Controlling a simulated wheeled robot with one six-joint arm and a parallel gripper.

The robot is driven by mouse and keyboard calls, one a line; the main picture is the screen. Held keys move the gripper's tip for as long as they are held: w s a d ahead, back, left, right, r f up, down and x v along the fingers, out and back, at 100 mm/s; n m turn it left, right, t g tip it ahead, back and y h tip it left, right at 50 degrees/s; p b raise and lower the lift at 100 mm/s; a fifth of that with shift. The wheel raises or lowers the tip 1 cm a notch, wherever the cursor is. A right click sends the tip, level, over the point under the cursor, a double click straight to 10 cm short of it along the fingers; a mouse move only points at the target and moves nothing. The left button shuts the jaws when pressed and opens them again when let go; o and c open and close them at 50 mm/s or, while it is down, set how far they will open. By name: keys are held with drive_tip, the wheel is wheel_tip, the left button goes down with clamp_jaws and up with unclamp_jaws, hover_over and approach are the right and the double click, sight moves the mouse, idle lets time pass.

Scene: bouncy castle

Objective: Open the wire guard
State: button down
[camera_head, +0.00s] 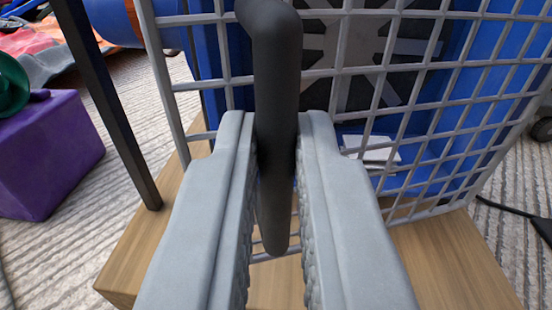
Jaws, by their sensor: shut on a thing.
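The wire guard (342,72) is a grey grid panel in the upper middle and right of the view. A dark upright bar handle (279,65) stands out in front of it. My gripper (277,130) has its two grey fingers on either side of the handle and is shut on it. Behind the grid is a blue housing (462,45) with a dark, light-bladed fan-like part (348,65). The guard's left edge stands apart from a thin dark post at left. The handle and my fingers hide part of the grid.
A wooden board (450,262) lies under the guard. The dark post (112,110) rises at left. A purple block (48,155) sits on the ribbed pale floor (110,215). A white paper-like piece (372,152) lies behind the grid. A black cable (510,208) is at right.

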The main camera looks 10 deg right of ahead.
drive_tip(key=s+d, duration=0.8)
drive_tip(key=s, duration=0.3)
drive_tip(key=shift+r, duration=0.15)
drive_tip(key=shift+s, duration=0.1)
drive_tip(key=c, duration=1.6)
unclamp_jaws()
drive_tip(key=shift+d, duration=0.1)
drive_tip(key=shift+o, duration=0.5)
drive_tip(key=v, duration=0.7)
drive_tip(key=shift+s, duration=0.2)
